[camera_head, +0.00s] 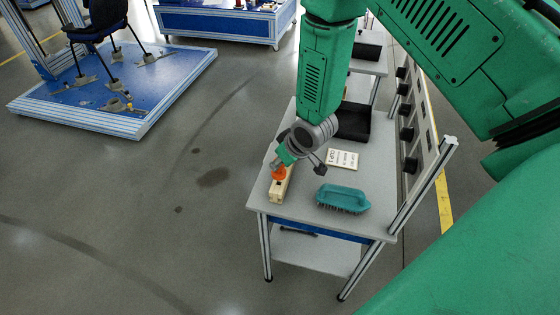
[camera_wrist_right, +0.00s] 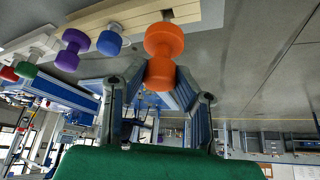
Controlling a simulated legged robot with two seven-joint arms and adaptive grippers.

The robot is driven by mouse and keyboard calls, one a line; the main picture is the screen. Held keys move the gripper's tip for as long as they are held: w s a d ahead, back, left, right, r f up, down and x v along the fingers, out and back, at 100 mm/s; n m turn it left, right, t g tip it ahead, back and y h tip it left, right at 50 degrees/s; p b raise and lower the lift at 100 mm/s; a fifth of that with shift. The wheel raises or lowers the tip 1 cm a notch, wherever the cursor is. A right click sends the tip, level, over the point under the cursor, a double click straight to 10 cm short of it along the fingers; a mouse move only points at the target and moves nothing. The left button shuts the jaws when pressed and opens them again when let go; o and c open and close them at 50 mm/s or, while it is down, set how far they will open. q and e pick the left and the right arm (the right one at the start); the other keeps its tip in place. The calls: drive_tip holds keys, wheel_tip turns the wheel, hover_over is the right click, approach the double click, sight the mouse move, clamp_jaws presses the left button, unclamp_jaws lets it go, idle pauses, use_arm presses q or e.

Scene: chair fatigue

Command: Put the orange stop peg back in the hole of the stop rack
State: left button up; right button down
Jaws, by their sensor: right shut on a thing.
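The orange stop peg (camera_wrist_right: 163,42) is dumbbell-shaped. My right gripper (camera_wrist_right: 161,80) is shut on its near end in the right wrist view. The peg's far end is right at the pale wooden stop rack (camera_wrist_right: 215,12). A small grey-dark patch shows on the rack behind the peg; I cannot tell whether it is the hole or the peg's stem. In the head view my right gripper (camera_head: 284,160) holds the orange peg (camera_head: 278,173) at the stop rack (camera_head: 280,191), on the table's left edge. My left gripper is not in view.
Blue (camera_wrist_right: 110,42), purple (camera_wrist_right: 72,48), green (camera_wrist_right: 26,69) and red pegs line the rack beside the orange one. On the table (camera_head: 300,206) are a teal brush (camera_head: 342,198), a white card (camera_head: 342,159) and a black tray (camera_head: 353,122). A panel (camera_head: 420,115) borders the right.

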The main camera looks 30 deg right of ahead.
sight(279, 172)
drive_tip(key=shift+f+b, duration=1.25)
drive_tip(key=shift+f, duration=0.75)
drive_tip(key=c, duration=1.2)
unclamp_jaws()
drive_tip(key=shift+r, duration=0.15)
drive_tip(key=v, duration=1.1)
drive_tip(key=shift+r, duration=0.3)
drive_tip(key=shift+s, duration=0.1)
drive_tip(key=shift+f, duration=0.1)
